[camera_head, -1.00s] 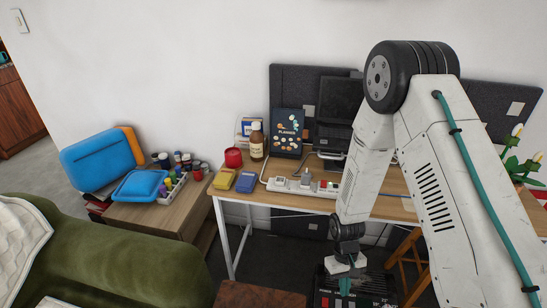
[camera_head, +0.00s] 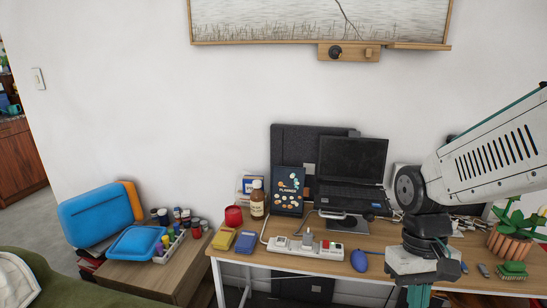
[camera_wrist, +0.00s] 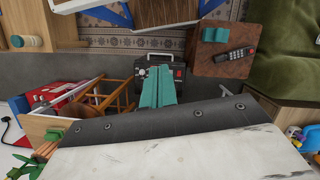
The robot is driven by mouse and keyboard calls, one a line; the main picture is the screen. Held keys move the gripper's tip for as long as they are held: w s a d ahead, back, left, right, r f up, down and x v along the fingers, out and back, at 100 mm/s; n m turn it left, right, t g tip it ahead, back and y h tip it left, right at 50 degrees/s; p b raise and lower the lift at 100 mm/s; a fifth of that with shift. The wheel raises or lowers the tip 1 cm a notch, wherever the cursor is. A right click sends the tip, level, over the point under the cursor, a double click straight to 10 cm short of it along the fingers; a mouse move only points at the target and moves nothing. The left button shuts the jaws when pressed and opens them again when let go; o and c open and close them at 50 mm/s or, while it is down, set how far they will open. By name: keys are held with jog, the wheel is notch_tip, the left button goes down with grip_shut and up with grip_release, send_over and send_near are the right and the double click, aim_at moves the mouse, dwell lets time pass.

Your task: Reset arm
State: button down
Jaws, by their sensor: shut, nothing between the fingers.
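My gripper (camera_head: 419,296) is at the lower right of the head view, in front of the desk's front edge, and its fingertips run to the bottom of the frame. In the wrist view my gripper's teal fingers (camera_wrist: 157,88) lie together, shut and empty. My arm comes in from the right edge and bends down at a dark joint over the desk (camera_head: 345,258). A dark box with a handle (camera_wrist: 180,72) shows behind the fingertips in the wrist view, apparently on the floor.
The desk holds a laptop (camera_head: 352,165), a power strip (camera_head: 290,246), a brown bottle (camera_head: 257,200) and a potted plant (camera_head: 508,240). A side table with blue cases (camera_head: 100,215) stands left. In the wrist view are a wooden chair (camera_wrist: 112,88) and a small table (camera_wrist: 221,62).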

jog(key=s+d+r+t, duration=0.1)
jog(key=s+r+t, duration=0.3)
jog(key=s+r, duration=0.3)
notch_tip(320, 180, up, 3)
jog(key=shift+s+d+r+m+t, duration=0.2)
jog(key=shift+s+d+m+t, duration=0.05)
jog(key=shift+d+m+t, duration=0.15)
dwell(0.7)
